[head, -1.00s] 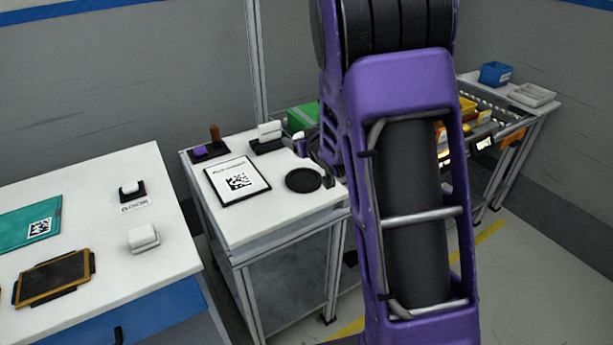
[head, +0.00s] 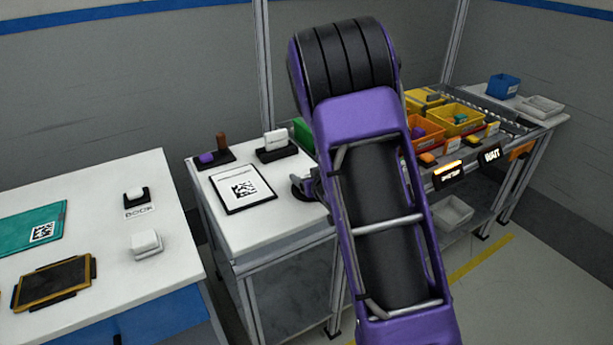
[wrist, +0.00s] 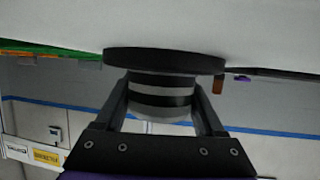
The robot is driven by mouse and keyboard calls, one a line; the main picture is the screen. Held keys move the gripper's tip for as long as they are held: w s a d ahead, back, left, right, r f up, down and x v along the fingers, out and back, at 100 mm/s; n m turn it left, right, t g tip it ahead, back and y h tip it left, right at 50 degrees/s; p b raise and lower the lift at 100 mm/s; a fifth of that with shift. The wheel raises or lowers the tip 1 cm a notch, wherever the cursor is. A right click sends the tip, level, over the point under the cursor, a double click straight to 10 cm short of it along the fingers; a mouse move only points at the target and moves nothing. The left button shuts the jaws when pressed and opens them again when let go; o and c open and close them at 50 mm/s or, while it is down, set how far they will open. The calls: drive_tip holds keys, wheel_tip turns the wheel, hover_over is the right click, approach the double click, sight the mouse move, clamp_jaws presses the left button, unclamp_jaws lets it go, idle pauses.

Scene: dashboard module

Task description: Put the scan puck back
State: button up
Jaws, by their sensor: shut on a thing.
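The scan puck (wrist: 162,97) is a round body with white and black bands. In the wrist view my gripper (wrist: 163,90) is shut on it, with one finger on each side. A flat black round pad (wrist: 165,60) lies against the white tabletop, right at the puck's end; I cannot tell whether the puck touches it. In the head view the pad (head: 299,190) shows only in part, at the right edge of the small white table (head: 285,225). My arm hides the puck and most of the gripper there.
A framed code sheet (head: 242,188) lies left of the pad. Behind it stand a black holder with a white block (head: 276,142) and a stand with purple and brown parts (head: 212,156). A larger white table (head: 105,235) is at left; a bin rack (head: 470,130) is at right.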

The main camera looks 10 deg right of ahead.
drive_tip(key=o, duration=1.5)
drive_tip(key=shift+r+p, duration=0.25)
drive_tip(key=shift+p, duration=0.1)
drive_tip(key=v, duration=1.2)
drive_tip(key=shift+p, duration=0.35)
drive_tip(key=shift+f, duration=0.1)
